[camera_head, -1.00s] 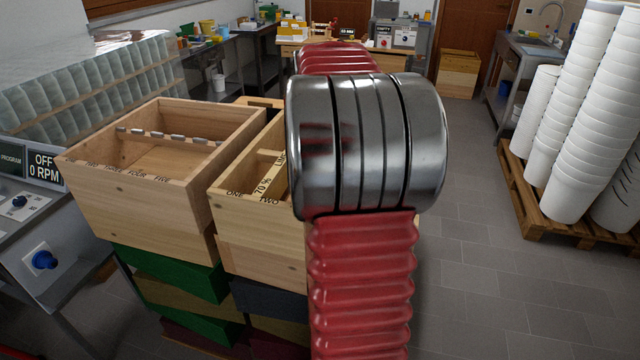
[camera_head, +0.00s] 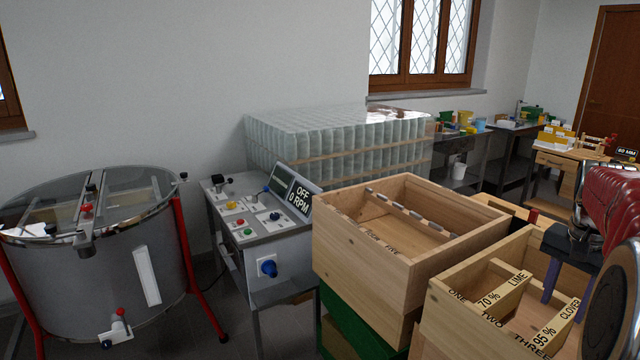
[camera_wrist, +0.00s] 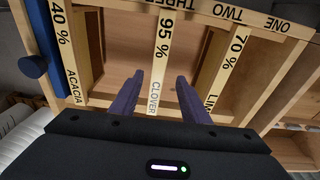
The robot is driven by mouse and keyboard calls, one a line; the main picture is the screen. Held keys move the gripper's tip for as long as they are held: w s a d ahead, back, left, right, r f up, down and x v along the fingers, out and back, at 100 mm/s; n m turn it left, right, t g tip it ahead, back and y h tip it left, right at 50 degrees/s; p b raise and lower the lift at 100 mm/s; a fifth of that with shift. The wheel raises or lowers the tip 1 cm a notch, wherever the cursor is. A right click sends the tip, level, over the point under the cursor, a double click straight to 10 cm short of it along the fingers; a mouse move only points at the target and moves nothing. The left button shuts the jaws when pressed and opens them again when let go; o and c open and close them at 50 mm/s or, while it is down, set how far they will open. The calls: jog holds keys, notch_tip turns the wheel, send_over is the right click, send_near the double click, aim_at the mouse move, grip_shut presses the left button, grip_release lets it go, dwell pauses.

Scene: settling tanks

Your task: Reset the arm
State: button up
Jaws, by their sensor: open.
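My arm enters at the right edge of the head view, red and ribbed with a dark wrist. My gripper (camera_head: 563,300) points down over the right wooden box (camera_head: 462,312), with its two purple fingers apart. In the wrist view my gripper (camera_wrist: 160,82) is open, with nothing held between the fingers. The frame bar marked 95 % CLOVER (camera_wrist: 159,60) runs below, between the fingertips in that picture. Bars marked 70 % LIME (camera_wrist: 228,68) and 40 % ACACIA (camera_wrist: 66,45) lie to either side. Whether the fingers touch the box is unclear.
A second open wooden box (camera_head: 365,255) stands left of it on a green box (camera_head: 345,335). A control panel reading OFF, 0 RPM (camera_head: 262,225) and a steel drum (camera_head: 95,275) are further left. Stacked glass jars (camera_head: 340,140) stand behind.

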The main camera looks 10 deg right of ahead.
jog(key=a+n, duration=0.1)
jog(key=a, duration=0.3)
jog(key=w+a+r+n, duration=0.1)
jog(key=a, duration=0.3)
jog(key=a+r+n+t, duration=0.1)
jog(key=a, duration=0.2)
jog(key=shift+w+a, duration=0.15)
jog(key=shift+a, duration=0.25)
jog(key=s+a+f+n+t, duration=0.1)
jog(key=s+a+n, duration=0.2)
jog(key=a, duration=0.6)
jog(key=s+a+f+n+t, duration=0.1)
jog(key=s+a+f+n, duration=0.1)
jog(key=a, duration=0.7)
jog(key=s+a+f+n+t+y, duration=0.1)
jog(key=s+a+f+n+t, duration=0.1)
jog(key=s+a+n, duration=0.3)
jog(key=s+a, duration=0.1)
jog(key=a, duration=0.3)
jog(key=shift+s+f, duration=0.15)
jog(key=shift+f, duration=0.05)
